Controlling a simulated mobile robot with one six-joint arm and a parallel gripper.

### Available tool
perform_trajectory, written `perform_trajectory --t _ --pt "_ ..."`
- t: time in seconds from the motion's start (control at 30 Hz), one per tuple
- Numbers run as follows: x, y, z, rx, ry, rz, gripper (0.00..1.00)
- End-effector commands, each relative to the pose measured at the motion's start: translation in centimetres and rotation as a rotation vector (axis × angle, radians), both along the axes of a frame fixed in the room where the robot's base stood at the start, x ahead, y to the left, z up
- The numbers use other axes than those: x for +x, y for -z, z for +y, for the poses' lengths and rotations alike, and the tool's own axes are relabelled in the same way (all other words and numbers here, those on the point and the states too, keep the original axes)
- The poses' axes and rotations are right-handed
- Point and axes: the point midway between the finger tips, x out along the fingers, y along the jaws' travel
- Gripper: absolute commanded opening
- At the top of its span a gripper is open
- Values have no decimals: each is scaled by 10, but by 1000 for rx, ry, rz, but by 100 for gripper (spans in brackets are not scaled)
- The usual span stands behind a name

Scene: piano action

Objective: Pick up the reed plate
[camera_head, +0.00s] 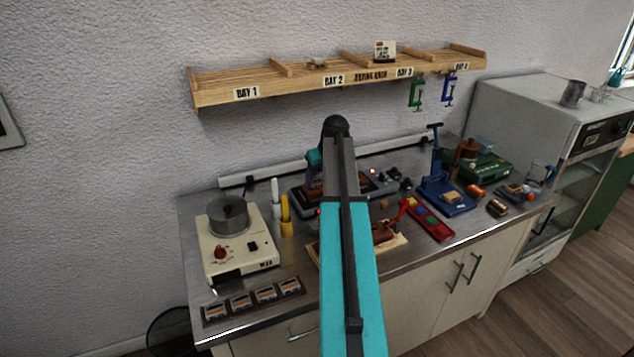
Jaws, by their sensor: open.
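I cannot pick out the reed plate for certain. A dark strip (253,300) with several small pale-and-brown plates lies at the bench's front left, but I cannot tell whether one of them is the reed plate. My teal and grey arm reaches up the middle of the view over the bench. Its dark wrist joint is near the back of the bench, with a teal link at its left. My gripper's fingers are hidden behind the arm, so I cannot see what they are near. The arm also covers part of a wooden board (398,243) with a red-handled tool.
A cream machine (240,250) with a grey pot stands at left, beside yellow and white bottles (286,215). At right are a red tray (427,220), a blue press (445,197) and a green case (487,165). A wooden shelf (290,87) hangs above. A white cabinet (520,115) stands far right.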

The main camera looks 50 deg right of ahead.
Motion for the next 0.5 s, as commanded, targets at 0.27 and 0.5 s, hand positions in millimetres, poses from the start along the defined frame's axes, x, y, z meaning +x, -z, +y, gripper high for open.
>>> perform_trajectory --t 0.27,0.5 --pt "4 11 -2 0 0 -1 62" --pt "4 12 -2 1 1 1 62"
